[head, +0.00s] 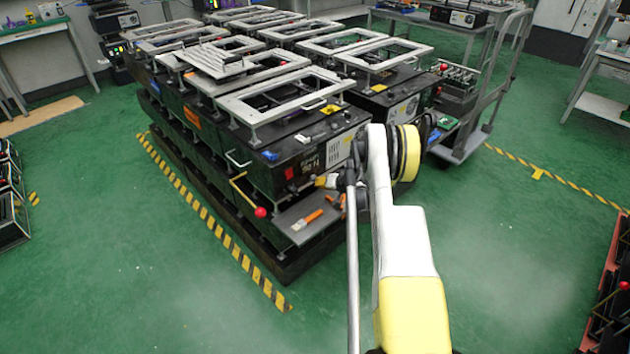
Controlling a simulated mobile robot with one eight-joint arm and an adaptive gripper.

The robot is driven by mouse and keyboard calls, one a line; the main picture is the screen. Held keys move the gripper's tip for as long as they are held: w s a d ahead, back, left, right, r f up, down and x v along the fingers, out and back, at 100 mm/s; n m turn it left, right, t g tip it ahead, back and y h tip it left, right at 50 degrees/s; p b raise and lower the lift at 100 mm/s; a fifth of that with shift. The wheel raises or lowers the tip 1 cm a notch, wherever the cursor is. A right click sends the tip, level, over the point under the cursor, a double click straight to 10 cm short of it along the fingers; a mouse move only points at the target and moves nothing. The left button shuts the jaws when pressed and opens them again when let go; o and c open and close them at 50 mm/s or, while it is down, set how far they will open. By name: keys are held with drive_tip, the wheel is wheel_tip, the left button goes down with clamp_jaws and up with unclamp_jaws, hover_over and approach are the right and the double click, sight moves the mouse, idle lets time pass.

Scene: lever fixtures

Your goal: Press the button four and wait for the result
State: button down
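The front black fixture (268,180) is a box with a light metal frame on top. Its front face carries a small red part (289,173) and a pale label panel (333,152). No button marked four can be made out at this size.
A lever with a red ball (260,212) sticks out at the fixture's front left corner. A grey shelf (306,218) below holds an orange-handled tool (308,219). A trolley (470,135) stands at the right. The green floor is clear at front left.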

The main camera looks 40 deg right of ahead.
drive_tip(key=shift+w, duration=0.45)
idle(0.4)
drive_tip(key=shift+s, duration=0.95)
drive_tip(key=shift+s+d, duration=0.15)
drive_tip(key=shift+s, duration=1.1)
drive_tip(key=shift+s+d, duration=0.1)
drive_tip(key=shift+s, duration=1.15)
